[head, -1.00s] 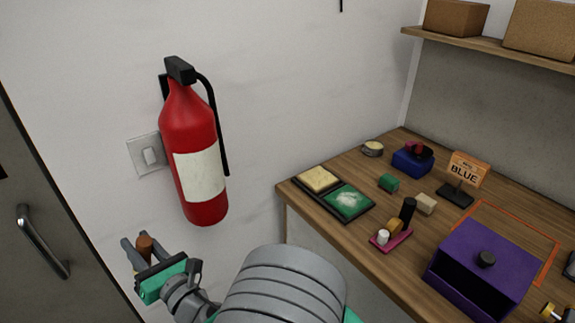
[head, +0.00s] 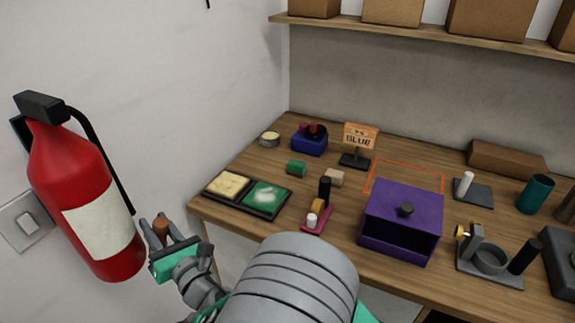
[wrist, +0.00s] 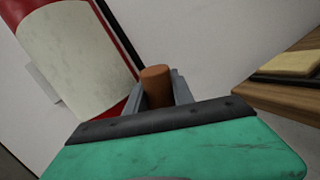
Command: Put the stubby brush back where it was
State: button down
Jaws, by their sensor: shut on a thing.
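My gripper (head: 160,223) is shut on a short brown cylindrical thing (head: 161,232), which looks like the stubby brush. In the wrist view the brown piece (wrist: 156,86) stands between the two grey fingers; its lower part is hidden behind my gripper, and no bristles show. My gripper is at the left of the bench, in front of the wall and close beside the fire extinguisher in the picture. The wooden bench top (head: 245,160) is to the right of my gripper. An orange outlined rectangle (head: 410,164) is marked on the bench behind the purple box.
A red fire extinguisher (head: 75,175) hangs on the left wall. The bench holds a two-pad tray (head: 240,211), a pink holder (head: 318,226), a purple box (head: 395,247), a blue box (head: 309,146), a sign reading BLUE (head: 360,135) and a grey stand (head: 490,275).

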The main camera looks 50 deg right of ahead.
jog(key=w+d+r+m+g+h, duration=0.2)
jog(key=d+h, duration=0.3)
jog(key=d, duration=0.4)
jog(key=w+d+r+m+g+h, duration=0.2)
jog(key=d+h, duration=0.2)
jog(key=d, duration=0.6)
jog(key=s+d+r+m+g+h+p, duration=0.1)
jog(key=s+d+m+g+h, duration=0.15)
jog(key=d, duration=0.85)
jog(key=s+d+r+m+g+h+p, duration=0.1)
jog(key=s+d+g+h, duration=0.2)
jog(key=d, duration=0.8)
jog(key=shift+g+y, duration=0.25)
jog(key=shift+g, duration=0.4)
jog(key=w+d+f, duration=0.2)
jog(key=w+f, duration=0.2)
jog(key=w+d+f+p, duration=0.1)
jog(key=w+d+f, duration=0.1)
jog(key=w+f, duration=0.2)
jog(key=w+d+f, duration=0.3)
jog(key=w+f, duration=0.1)
jog(key=shift+w+d+f+p, duration=0.1)
jog(key=shift+w+f+p, duration=0.2)
jog(key=shift+f+p, duration=0.1)
